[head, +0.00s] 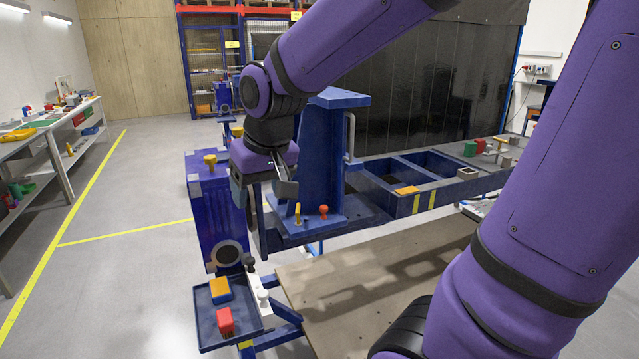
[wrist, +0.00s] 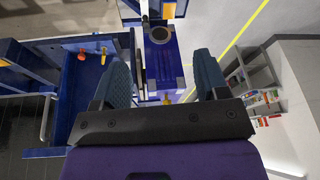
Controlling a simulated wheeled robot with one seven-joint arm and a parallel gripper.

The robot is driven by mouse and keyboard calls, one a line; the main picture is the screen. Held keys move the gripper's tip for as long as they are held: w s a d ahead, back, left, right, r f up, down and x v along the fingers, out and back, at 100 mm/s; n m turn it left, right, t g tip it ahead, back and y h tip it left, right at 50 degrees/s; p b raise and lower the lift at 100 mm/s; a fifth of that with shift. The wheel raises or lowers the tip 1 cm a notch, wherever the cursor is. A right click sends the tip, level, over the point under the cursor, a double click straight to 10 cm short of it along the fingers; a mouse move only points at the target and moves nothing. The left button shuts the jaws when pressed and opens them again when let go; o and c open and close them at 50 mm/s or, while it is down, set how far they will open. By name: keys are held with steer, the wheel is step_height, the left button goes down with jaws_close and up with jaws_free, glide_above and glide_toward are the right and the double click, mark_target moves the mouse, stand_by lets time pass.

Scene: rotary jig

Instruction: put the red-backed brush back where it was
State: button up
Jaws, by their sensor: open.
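A red block-shaped piece (head: 226,321), which looks like the red-backed brush, lies in the blue tray (head: 207,334) at the lower left of the head view. A yellow-orange-topped piece (head: 219,290) lies behind it in the same tray. The red piece cannot be made out in the wrist view. My gripper (head: 262,192) is above and behind the tray, beside the blue upright bracket. In the wrist view its two fingers (wrist: 160,64) stand wide apart with nothing between them. The blue box shows beyond the fingers.
The blue box (head: 215,222) with a yellow knob stands left of my gripper. A yellow peg (head: 298,213) and a red knob (head: 323,211) stand on the bracket's foot. A white clamp (head: 259,295) borders the tray.

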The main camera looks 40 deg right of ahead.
steer(key=s+r, duration=0.2)
steer(key=s, duration=0.4)
steer(key=s+d+r+n+t, duration=0.1)
steer(key=s+r, duration=0.2)
steer(key=s, duration=0.4)
steer(key=shift+s+d+t, duration=0.15)
steer(key=shift+d+t, duration=0.15)
